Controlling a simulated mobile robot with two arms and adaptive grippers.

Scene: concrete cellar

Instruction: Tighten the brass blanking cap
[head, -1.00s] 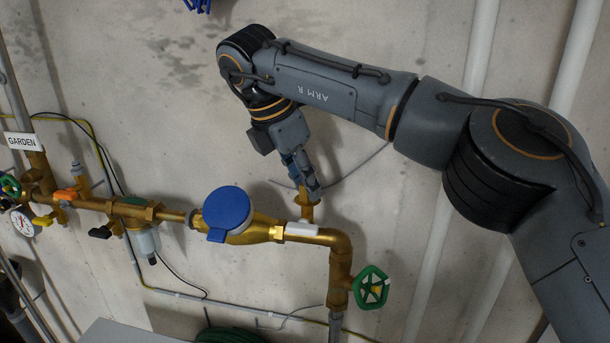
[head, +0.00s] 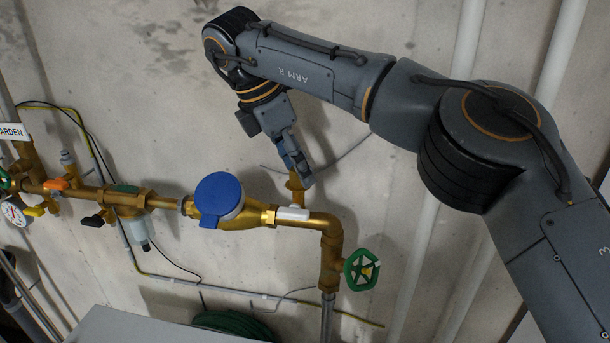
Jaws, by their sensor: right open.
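The brass blanking cap (head: 295,183) tops a short brass stub rising from the pipe, right of the blue-lidded meter. My right gripper (head: 298,172) comes down on it from the upper left. Its fingers are open and close around the cap, partly hiding it. I cannot tell whether they touch it. My left gripper is out of view.
The blue-lidded water meter (head: 219,196) sits left of the stub. A green handwheel valve (head: 362,270) is below right. Brass pipework with an orange-handled valve (head: 55,184) and a gauge (head: 14,214) runs left. A grey box top (head: 150,328) is below.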

